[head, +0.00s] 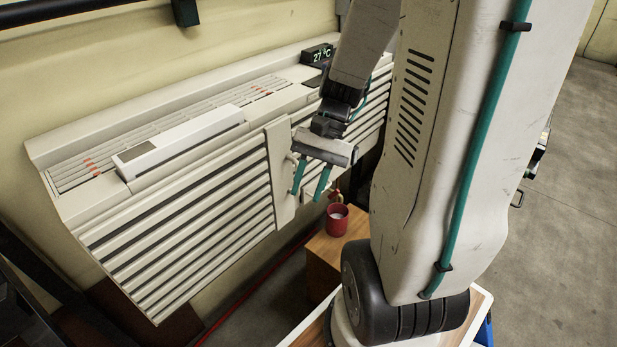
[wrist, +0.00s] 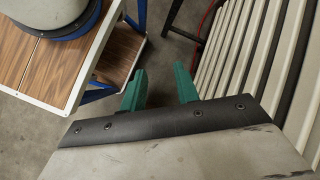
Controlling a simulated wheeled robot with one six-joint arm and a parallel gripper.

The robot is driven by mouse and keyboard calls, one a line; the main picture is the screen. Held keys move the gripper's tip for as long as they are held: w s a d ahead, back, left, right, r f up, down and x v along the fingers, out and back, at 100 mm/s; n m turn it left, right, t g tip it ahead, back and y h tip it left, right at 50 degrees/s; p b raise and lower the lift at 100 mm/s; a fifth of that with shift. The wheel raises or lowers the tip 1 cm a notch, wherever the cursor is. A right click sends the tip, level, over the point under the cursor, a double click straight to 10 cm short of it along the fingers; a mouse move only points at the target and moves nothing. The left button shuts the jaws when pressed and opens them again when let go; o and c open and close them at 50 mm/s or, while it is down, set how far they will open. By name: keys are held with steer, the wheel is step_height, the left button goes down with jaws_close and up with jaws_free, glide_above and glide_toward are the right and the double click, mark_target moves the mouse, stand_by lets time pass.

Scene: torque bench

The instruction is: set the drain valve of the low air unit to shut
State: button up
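The low air unit (head: 180,215) is a long cream louvred housing along the wall in the head view; its slats show in the wrist view (wrist: 235,60). My gripper (head: 307,196) has two teal fingers, apart and empty, in front of the unit's right end, left of the red and yellow part. In the wrist view the fingers (wrist: 160,74) have nothing between them.
The cup stands on a wooden box (head: 325,258). A panel (head: 280,170) with a small handle is close behind my gripper. A display (head: 318,54) reading 27 °C sits on top of the unit. A red hose (head: 255,287) runs along the floor below. Open floor (head: 560,200) lies right.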

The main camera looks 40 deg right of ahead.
steer(key=w+d+f+m+t+y, duration=0.2)
steer(key=w+d+f+m+t, duration=0.15)
steer(key=d+f+m, duration=0.2)
steer(key=w+d+f+m+t+y, duration=0.2)
steer(key=d+f+m+t, duration=0.3)
steer(key=f+m, duration=0.15)
steer(key=m+t+h, duration=0.7)
steer(key=m+h, duration=0.3)
steer(key=m, duration=0.3)
glide_toward(336, 192)
steer(key=x, duration=0.4)
steer(key=shift+g, duration=0.25)
steer(key=x, duration=0.6)
steer(key=shift+w+d+f, duration=0.2)
steer(key=shift+d, duration=0.05)
jaws_close()
